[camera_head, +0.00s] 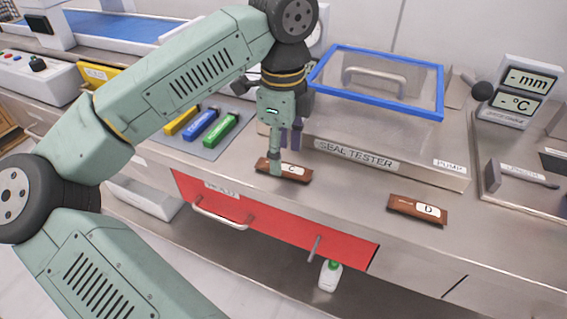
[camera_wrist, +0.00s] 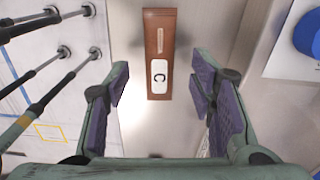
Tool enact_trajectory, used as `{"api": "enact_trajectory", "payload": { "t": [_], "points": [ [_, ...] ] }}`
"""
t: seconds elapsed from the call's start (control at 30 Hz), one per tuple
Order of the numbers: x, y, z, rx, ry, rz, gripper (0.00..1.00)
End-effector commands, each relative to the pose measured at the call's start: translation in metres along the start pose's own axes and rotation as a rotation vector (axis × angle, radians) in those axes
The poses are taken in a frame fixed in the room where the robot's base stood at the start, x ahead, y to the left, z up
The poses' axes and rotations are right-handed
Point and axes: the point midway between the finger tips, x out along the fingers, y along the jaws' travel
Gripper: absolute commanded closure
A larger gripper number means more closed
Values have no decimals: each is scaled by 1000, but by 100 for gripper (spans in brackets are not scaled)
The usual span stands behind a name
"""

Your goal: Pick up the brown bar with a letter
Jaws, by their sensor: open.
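A brown bar with a white label lettered C (camera_head: 290,171) lies flat on the steel counter. In the wrist view the C bar (camera_wrist: 160,45) points lengthwise away from me, just beyond and between my fingertips. My gripper (camera_wrist: 158,90) is open with purple pads, one on each side of the bar's line, and nothing is between them. In the head view my gripper (camera_head: 280,160) is low over the C bar and hides part of it. A second brown bar, lettered D (camera_head: 418,210), lies on the counter to the right.
The seal tester (camera_head: 355,155) with a blue-framed lid (camera_head: 443,95) stands close behind the bars. Yellow, blue and green packs (camera_head: 222,131) lie on a grey mat to the left. A red drawer front (camera_head: 270,222) is below the counter edge. A grey tray (camera_head: 500,205) is at the right.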

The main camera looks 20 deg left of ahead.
Motion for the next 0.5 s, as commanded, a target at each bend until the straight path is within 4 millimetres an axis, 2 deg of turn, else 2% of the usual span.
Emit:
{"api": "enact_trajectory", "payload": {
  "t": [0.2, 0.43, 0.5],
  "points": [
    [23, 2, -1, -1, 2, 1, 50],
    [26, 1, -1, 0, 0, 0, 50],
    [26, 1, -1, 0, 1, 0, 53]
  ]
}}
